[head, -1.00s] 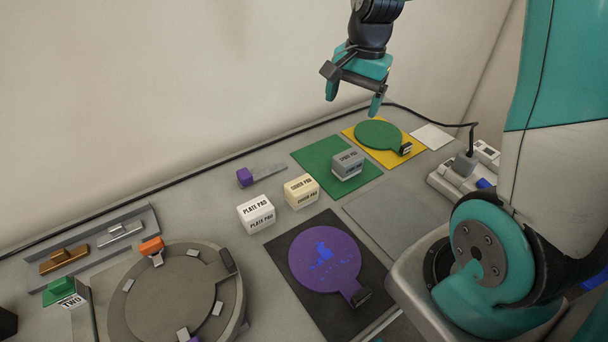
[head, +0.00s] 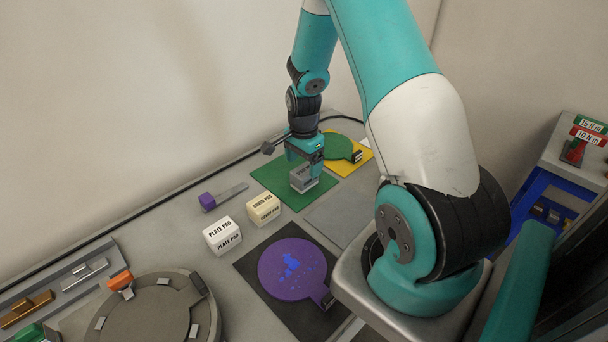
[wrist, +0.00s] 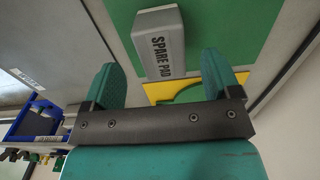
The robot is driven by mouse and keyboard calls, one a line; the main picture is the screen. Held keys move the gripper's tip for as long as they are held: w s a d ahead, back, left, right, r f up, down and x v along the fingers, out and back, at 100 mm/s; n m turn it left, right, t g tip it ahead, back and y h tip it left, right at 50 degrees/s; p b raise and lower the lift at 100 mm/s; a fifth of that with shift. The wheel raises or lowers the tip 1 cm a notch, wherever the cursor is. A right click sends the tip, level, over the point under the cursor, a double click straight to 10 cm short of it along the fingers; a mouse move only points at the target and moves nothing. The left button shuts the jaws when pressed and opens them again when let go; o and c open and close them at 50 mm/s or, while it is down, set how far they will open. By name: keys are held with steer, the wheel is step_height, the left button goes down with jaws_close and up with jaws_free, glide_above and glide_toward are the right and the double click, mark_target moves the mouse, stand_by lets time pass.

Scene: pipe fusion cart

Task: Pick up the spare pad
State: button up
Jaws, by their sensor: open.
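The spare pad is a small grey block with dark lettering. In the head view the spare pad (head: 303,180) sits on the green mat (head: 272,180), partly hidden by my gripper. My gripper (head: 305,165) is open just above the pad. In the wrist view the pad shows ahead of and between the two teal fingers (wrist: 164,80), with space on both sides. I cannot tell the exact height gap.
The white plate pad (head: 222,236) and cream cover pad (head: 263,209) stand to the left. A green paddle (head: 337,146) lies on a yellow mat (head: 366,165) behind. A purple disc (head: 290,268) lies on a black mat in front. A bare grey mat (head: 340,215) is right.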

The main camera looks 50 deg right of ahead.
mark_target(304, 170)
steer(key=shift+d+f+p, duration=0.2)
steer(key=shift+f+p, duration=0.95)
steer(key=shift+f, duration=1.65)
steer(key=c, duration=1.1)
steer(key=shift+w+r, duration=0.1)
step_height(304, 170, up, 20)
steer(key=b, duration=0.3)
steer(key=shift+b, duration=0.4)
